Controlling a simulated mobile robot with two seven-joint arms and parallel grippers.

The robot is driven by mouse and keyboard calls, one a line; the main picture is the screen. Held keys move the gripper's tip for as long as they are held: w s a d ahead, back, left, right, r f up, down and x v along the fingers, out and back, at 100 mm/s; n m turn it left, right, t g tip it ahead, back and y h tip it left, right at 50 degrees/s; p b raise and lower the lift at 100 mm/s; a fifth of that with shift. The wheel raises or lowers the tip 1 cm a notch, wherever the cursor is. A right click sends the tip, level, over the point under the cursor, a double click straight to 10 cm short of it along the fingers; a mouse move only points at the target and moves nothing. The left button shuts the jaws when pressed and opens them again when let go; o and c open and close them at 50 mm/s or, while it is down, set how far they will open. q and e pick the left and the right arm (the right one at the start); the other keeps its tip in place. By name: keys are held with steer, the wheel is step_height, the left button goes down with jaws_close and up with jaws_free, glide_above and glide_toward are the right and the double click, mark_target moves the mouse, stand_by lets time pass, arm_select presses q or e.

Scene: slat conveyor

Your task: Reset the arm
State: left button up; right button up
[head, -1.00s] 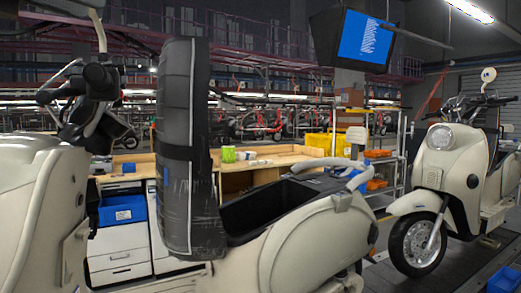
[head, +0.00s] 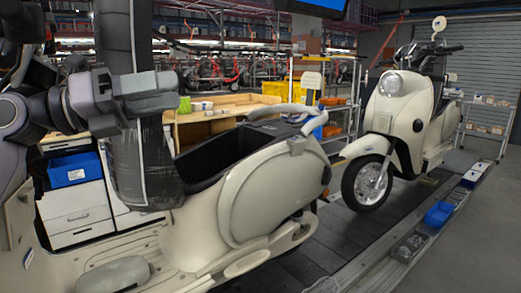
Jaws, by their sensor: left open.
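My left arm comes in from the left in the head view. Its gripper (head: 160,93) is open and empty, in front of the raised black seat (head: 143,165) of the near cream scooter (head: 262,200). I cannot tell whether the gripper touches the seat. The seat stands upright in a clear wrap, and the dark storage bin (head: 212,160) behind it is open. My right gripper is out of view.
A second cream scooter (head: 398,105) stands farther right on the dark slat conveyor (head: 330,238). Blue bins (head: 438,214) line the conveyor's right edge. A workbench with white drawers (head: 75,210) is behind the near scooter. The floor at the far right is clear.

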arm_select(q)
steer(key=s+a+f+n+t+y, duration=0.1)
steer(key=a+f+n+t+y, duration=0.2)
steer(key=f+n, duration=0.8)
steer(key=a+f+n+t+y, duration=0.4)
steer(key=f+n, duration=0.3)
steer(key=f, duration=0.8)
steer(key=s+a+f+n+t+y, duration=0.1)
steer(key=a+f+n+t+y, duration=0.2)
steer(key=f+n, duration=0.75)
steer(key=s+a+f+n+g+y, duration=0.3)
steer(key=s+f+g, duration=0.1)
steer(key=s+f, duration=0.8)
steer(key=s+a+f+n+g+y, duration=0.35)
steer(key=s+f, duration=0.55)
steer(key=f, duration=0.4)
steer(key=w+d+n, duration=0.1)
steer(key=d+n, duration=0.4)
steer(key=d, duration=0.6)
steer(key=shift+r+t+h, duration=0.25)
steer(key=shift+t+h, duration=0.1)
